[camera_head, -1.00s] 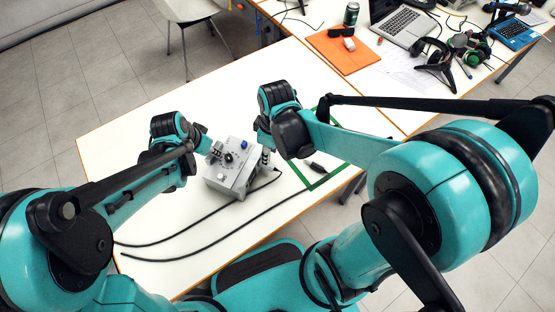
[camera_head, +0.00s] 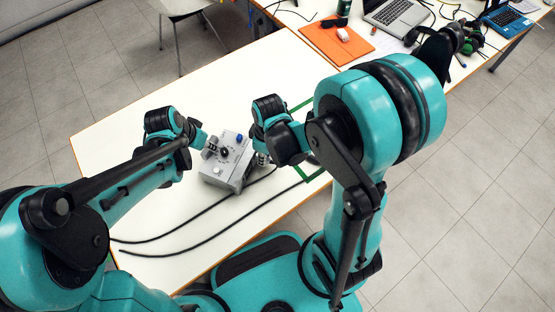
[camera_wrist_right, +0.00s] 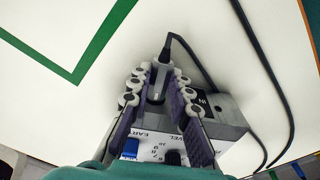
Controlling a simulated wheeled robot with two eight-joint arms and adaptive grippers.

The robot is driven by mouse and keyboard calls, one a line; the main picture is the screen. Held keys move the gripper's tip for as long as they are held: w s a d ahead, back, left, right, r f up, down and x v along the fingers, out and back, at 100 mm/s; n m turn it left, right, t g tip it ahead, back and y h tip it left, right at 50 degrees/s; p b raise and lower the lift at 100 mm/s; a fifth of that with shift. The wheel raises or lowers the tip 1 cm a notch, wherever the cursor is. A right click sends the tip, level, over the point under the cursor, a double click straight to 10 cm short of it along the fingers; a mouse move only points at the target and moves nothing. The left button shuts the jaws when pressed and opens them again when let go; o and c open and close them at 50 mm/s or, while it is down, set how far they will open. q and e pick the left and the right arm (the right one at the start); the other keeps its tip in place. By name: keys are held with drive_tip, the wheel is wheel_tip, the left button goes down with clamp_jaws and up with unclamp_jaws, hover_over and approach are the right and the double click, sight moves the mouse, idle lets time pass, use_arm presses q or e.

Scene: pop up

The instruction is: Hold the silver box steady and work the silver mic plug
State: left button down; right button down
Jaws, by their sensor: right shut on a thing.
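The silver box (camera_head: 222,176), with knobs and a blue button on top, sits on the white table; its labelled panel (camera_wrist_right: 150,146) shows in the right wrist view. My right gripper (camera_head: 262,158) is at the box's right side. In the right wrist view its fingers (camera_wrist_right: 157,82) are shut around the silver mic plug (camera_wrist_right: 156,88), with a black cable running from its end. The plug's tip is hidden, so I cannot tell how far it is in the box. My left gripper (camera_head: 209,148) is at the box's left side; its grip on the box is unclear.
Black cables (camera_head: 190,228) lie across the table's front. A green frame outline (camera_head: 312,176) is on the table at the right, partly behind my right arm. An orange mat (camera_head: 335,42), laptop (camera_head: 398,16) and headphones stand at the back right. The table's left part is clear.

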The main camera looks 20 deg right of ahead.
drive_tip(key=shift+s+d, duration=0.2)
drive_tip(key=shift+s+d, duration=1.6)
drive_tip(key=shift+s, duration=0.15)
drive_tip(key=s+d+r, duration=0.3)
drive_tip(key=d+r, duration=0.2)
drive_tip(key=r, duration=0.1)
use_arm(q)
drive_tip(key=c, duration=1.3)
unclamp_jaws()
drive_tip(key=shift+c, duration=0.2)
